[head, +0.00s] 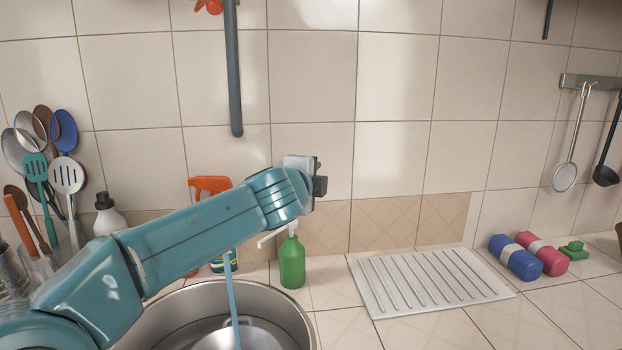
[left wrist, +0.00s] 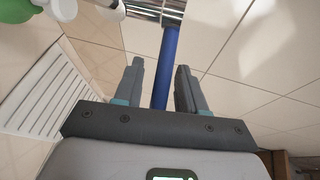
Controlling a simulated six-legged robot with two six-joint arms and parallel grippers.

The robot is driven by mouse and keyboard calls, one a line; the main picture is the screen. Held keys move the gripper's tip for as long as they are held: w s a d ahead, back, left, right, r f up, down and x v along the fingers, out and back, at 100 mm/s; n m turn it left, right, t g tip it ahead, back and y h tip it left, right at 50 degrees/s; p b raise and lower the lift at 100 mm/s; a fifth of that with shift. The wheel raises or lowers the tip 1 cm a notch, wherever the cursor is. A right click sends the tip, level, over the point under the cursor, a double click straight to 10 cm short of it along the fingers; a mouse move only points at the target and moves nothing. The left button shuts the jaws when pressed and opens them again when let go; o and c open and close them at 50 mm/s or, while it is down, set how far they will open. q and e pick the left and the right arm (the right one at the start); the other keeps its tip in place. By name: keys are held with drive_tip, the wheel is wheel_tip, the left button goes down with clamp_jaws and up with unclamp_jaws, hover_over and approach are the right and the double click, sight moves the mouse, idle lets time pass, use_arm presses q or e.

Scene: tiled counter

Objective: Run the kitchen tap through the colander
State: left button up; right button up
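In the head view a thin light-blue stream (head: 229,290) drops from behind my left arm into the round metal sink (head: 298,318). A rounded metal piece (head: 262,337) lies low in the sink, partly cut off; it may be the colander, but no holes can be made out. My left gripper (head: 318,186) is in front of the wall, mostly behind my wrist. In the left wrist view the gripper (left wrist: 160,85) has its fingers apart, with a dark-blue bar (left wrist: 166,65) between or beyond them. The bar meets a chrome tap part (left wrist: 152,8); firm contact cannot be told.
A green soap bottle (head: 292,262) and an orange-topped spray bottle (head: 208,186) stand behind the sink. A ribbed white drainboard (head: 430,282) lies to the right. Utensils (head: 45,170) crowd the left. Blue and pink rolls (head: 520,258) lie far right.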

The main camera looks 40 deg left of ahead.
use_arm(q)
drive_tip(key=v, duration=1.6)
drive_tip(key=shift+b, duration=0.45)
drive_tip(key=shift+s+d+r, duration=0.1)
drive_tip(key=shift+r, duration=0.05)
idle(4.0)
